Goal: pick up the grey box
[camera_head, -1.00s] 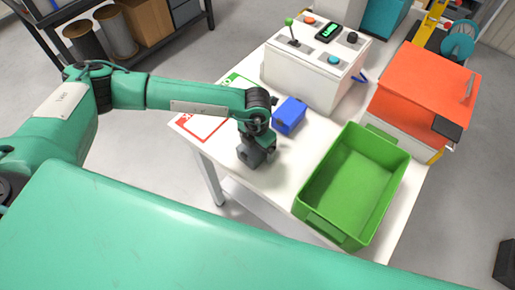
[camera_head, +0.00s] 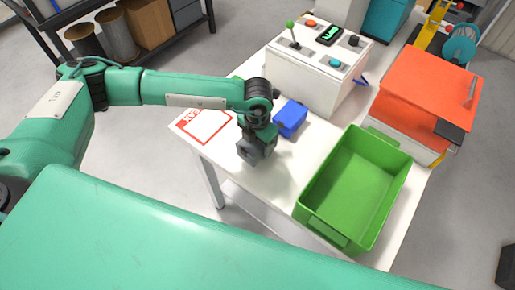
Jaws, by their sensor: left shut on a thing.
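The grey box (camera_head: 252,153) is at the lower end of my left arm, over the white table near its front edge. My left gripper (camera_head: 263,141) points down and is shut on the grey box. The fingers blend with the box, so the exact contact is hard to see. I cannot tell surely how far the box is above the table. My right gripper is not in view.
A blue box (camera_head: 290,118) stands just right of my left gripper. A green bin (camera_head: 357,190), empty, is at the right. A white control box (camera_head: 305,77) and an orange-lidded case (camera_head: 425,90) stand behind. A red-bordered card (camera_head: 205,125) lies left.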

